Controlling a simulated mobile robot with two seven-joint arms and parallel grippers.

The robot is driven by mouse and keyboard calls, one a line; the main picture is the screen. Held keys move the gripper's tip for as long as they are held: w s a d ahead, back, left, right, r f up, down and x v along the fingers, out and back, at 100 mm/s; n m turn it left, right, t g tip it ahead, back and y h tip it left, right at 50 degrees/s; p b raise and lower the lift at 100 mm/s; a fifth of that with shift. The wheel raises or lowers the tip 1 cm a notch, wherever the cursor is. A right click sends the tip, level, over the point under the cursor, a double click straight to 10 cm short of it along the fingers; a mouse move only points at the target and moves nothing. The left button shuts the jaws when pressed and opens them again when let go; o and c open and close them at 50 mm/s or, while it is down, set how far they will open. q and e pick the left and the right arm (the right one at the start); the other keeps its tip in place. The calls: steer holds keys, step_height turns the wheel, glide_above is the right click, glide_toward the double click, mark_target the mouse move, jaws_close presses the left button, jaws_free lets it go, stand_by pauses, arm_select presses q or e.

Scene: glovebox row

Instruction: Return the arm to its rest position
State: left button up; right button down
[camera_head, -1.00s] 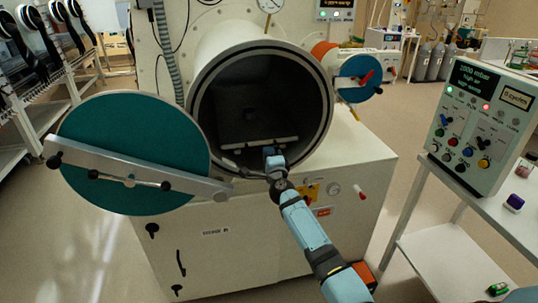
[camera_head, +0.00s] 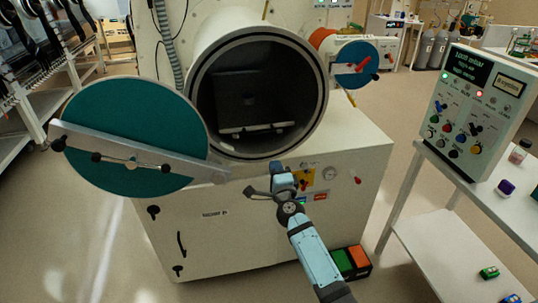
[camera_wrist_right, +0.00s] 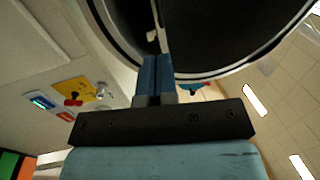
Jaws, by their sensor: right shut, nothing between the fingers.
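My right arm reaches up from the bottom of the head view. Its gripper (camera_head: 282,180) is just outside and below the rim of the open round chamber (camera_head: 262,155), in front of the white cabinet. In the right wrist view the blue fingers (camera_wrist_right: 155,75) are pressed together with nothing between them. The chamber's dark opening fills the top of that view. The teal round door (camera_head: 125,115) with its grey bar stands swung open to the left. My left gripper does not show.
A tray-like ledge (camera_head: 258,130) lies inside the chamber. A small blue-lidded port (camera_head: 357,64) sticks out at right. A control box (camera_head: 475,115) stands on a white table (camera_head: 440,225) at right. Green and orange pedals (camera_head: 350,260) are on the floor. Open floor lies between cabinet and table.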

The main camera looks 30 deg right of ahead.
steer(key=shift+s, duration=0.15)
steer(key=s+a+f+n+g+y+p, duration=0.2)
steer(key=s+n, duration=0.5)
steer(key=s, duration=0.5)
steer(key=s+a+f+n+g+y+p, duration=0.3)
steer(key=s+n, duration=0.5)
steer(key=s, duration=0.4)
steer(key=s+a+f+n+g+y+p, duration=0.2)
steer(key=s+a+n, duration=0.6)
steer(key=s, duration=0.4)
step_height(320, 180, down, 2)
steer(key=g+p, duration=0.1)
steer(key=p, duration=0.2)
steer(key=shift+f+g+p, duration=0.25)
steer(key=shift+g+p, duration=0.05)
steer(key=shift+a, duration=0.1)
